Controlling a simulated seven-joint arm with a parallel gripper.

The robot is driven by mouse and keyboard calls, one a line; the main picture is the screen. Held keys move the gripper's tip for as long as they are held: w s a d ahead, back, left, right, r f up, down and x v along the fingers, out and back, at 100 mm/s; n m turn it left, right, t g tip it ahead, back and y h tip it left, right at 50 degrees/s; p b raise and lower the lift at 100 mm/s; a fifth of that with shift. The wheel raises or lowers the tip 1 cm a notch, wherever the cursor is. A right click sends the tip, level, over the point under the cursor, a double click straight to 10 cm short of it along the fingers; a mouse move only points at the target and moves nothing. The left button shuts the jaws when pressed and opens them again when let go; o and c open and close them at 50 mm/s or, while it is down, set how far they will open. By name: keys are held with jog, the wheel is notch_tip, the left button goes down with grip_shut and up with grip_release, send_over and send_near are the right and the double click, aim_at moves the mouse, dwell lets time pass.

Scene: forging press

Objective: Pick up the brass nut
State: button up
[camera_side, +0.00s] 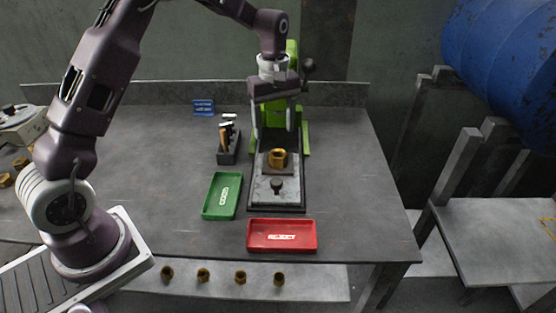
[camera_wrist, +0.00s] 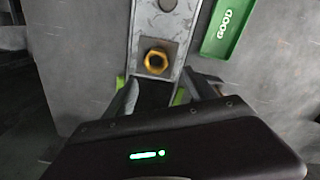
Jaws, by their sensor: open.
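A brass nut (camera_side: 278,158) sits on a dark square block on the pale plate of the press. My gripper (camera_side: 274,132) is open and empty above and behind the nut, in front of the green press. In the wrist view my gripper's fingers (camera_wrist: 163,92) show below the nut, apart from it and spread to either side.
A green tray marked GOOD (camera_side: 211,207) and a red tray marked REJECT (camera_side: 254,243) lie near the press plate (camera_side: 263,197). A dark tool holder (camera_side: 228,157) stands left of the press. Several brass nuts (camera_side: 240,277) rest on a lower shelf. The table's left middle is clear.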

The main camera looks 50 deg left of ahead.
aim_at(278, 149)
jog(key=shift+d+f+n, duration=0.45)
jog(key=shift+f+n, duration=0.05)
jog(key=shift+f, duration=0.05)
notch_tip(278, 149, down, 6)
jog(key=shift+w+d+f, duration=0.1)
jog(key=shift+w+f, duration=0.05)
grip_shut()
